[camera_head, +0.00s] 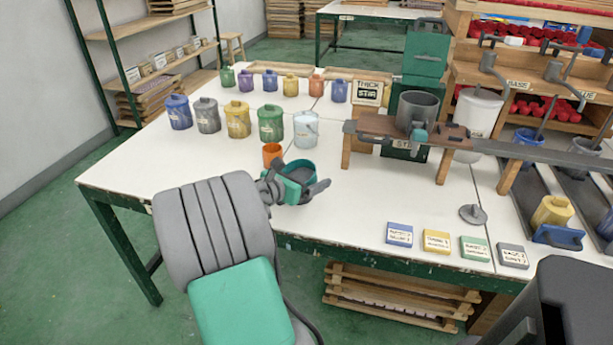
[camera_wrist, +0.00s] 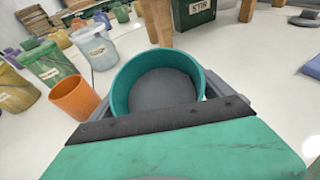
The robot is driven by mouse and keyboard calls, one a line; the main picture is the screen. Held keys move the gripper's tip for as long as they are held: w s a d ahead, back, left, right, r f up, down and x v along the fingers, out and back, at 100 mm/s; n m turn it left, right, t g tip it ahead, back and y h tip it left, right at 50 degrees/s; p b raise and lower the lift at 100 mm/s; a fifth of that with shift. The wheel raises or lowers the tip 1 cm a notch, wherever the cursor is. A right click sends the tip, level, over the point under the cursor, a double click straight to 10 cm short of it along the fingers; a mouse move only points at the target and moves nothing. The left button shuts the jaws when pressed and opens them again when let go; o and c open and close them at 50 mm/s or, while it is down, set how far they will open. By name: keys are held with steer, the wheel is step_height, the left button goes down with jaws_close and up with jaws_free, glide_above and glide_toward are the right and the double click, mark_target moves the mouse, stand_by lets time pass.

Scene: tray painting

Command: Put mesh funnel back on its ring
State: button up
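The mesh funnel (camera_head: 297,172) is a round teal cup with a dark grey inside, low over the front middle of the white table. It fills the middle of the wrist view (camera_wrist: 122,92), upright, with its open top towards the camera. My gripper (camera_head: 305,186) has its dark fingers on both sides of the funnel and appears shut on it. Whether its base touches the table cannot be told. I cannot pick out the funnel's ring for certain. A wooden stand (camera_head: 372,133) to the right carries a grey pot (camera_head: 417,110) with a teal fitting.
An orange cup (camera_head: 272,154) stands just left of the funnel, close to my gripper. Several paint cans stand behind, including a pale one (camera_head: 306,130). A grey disc lid (camera_head: 473,215) and several label cards lie at front right. The table's left front is clear.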

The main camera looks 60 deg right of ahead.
steer(key=shift+o, duration=0.6)
steer(key=shift+r, duration=0.15)
steer(key=shift+w, duration=0.1)
steer(key=shift+w+a+r, duration=0.1)
steer(key=shift+a+r, duration=0.1)
steer(key=shift+a, duration=0.15)
steer(key=p+v, duration=0.2)
steer(key=v, duration=0.9)
steer(key=shift+a, duration=0.1)
steer(key=shift+r, duration=0.15)
